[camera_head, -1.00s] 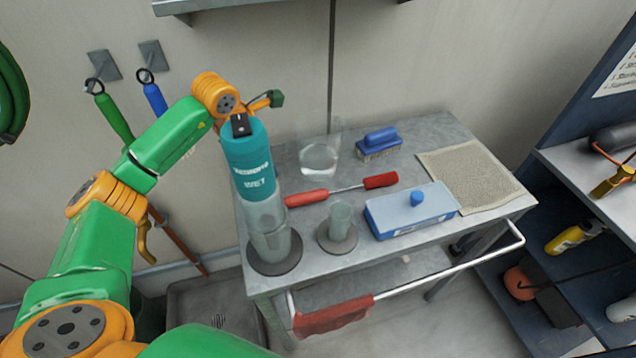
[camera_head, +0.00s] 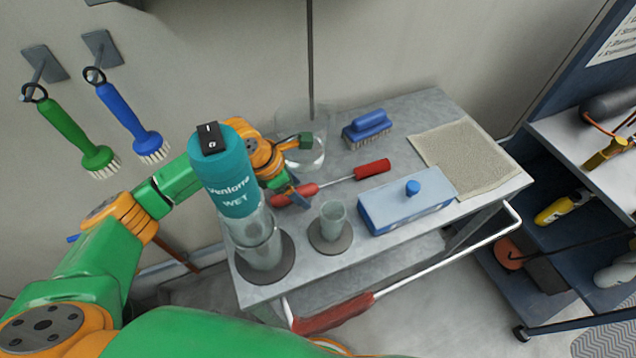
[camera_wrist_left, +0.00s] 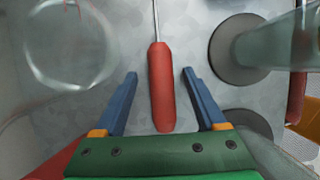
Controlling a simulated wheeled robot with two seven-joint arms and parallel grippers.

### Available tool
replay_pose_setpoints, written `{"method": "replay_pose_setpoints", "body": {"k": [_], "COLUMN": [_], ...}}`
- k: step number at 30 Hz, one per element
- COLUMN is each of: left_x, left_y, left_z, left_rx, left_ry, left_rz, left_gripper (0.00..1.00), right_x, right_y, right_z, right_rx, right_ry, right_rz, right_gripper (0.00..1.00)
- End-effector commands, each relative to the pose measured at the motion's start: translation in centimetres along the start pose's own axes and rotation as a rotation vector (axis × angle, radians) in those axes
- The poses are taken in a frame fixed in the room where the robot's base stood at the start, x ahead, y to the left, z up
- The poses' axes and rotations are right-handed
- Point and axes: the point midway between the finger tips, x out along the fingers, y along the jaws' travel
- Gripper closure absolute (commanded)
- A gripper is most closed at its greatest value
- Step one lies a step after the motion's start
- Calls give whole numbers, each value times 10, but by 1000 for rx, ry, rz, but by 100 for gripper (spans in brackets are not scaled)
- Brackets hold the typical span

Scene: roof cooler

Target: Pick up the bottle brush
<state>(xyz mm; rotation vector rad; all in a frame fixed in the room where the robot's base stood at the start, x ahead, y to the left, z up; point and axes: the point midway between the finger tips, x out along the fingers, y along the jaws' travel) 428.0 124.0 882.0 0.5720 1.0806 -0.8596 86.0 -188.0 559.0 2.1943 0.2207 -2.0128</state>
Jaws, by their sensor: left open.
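The bottle brush lies flat on the grey metal table. Its red handle (camera_head: 305,190) is at the left, then a thin metal rod, then a red head (camera_head: 372,169) at the right. My left gripper (camera_head: 291,191) is over the handle end in the head view, partly hiding it. In the left wrist view the open blue fingers (camera_wrist_left: 159,76) stand on either side of the red handle (camera_wrist_left: 161,90), with gaps on both sides. The rod runs out of that picture at the top. My right gripper is not in view.
A teal-topped bottle (camera_head: 228,185) and a small glass cylinder (camera_head: 333,220) stand close in front of the handle. A clear beaker (camera_head: 312,150) is behind. A blue scrub brush (camera_head: 367,128), a blue-white box (camera_head: 408,203) and a beige mat (camera_head: 468,158) are to the right.

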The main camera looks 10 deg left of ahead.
Motion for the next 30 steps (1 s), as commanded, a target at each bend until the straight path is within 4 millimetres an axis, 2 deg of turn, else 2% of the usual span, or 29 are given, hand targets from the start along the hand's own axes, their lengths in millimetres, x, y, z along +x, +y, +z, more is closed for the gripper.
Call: {"method": "replay_pose_setpoints", "body": {"k": [14, 22, 23, 30], "left_x": [3, 2, 2, 2], "left_y": [0, 0, 0, 0], "left_z": [-2, -1, -1, -1], "left_rx": [-1, -1, -1, -1], "left_ry": [0, 0, 0, 0], "left_rz": [0, 0, 0, 0], "left_gripper": [27, 98, 100, 100], "right_x": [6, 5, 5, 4], "right_y": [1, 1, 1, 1], "right_z": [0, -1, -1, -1], "right_rx": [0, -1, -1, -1], "right_ry": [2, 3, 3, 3], "right_rz": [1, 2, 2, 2], "right_gripper": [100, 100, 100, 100]}}
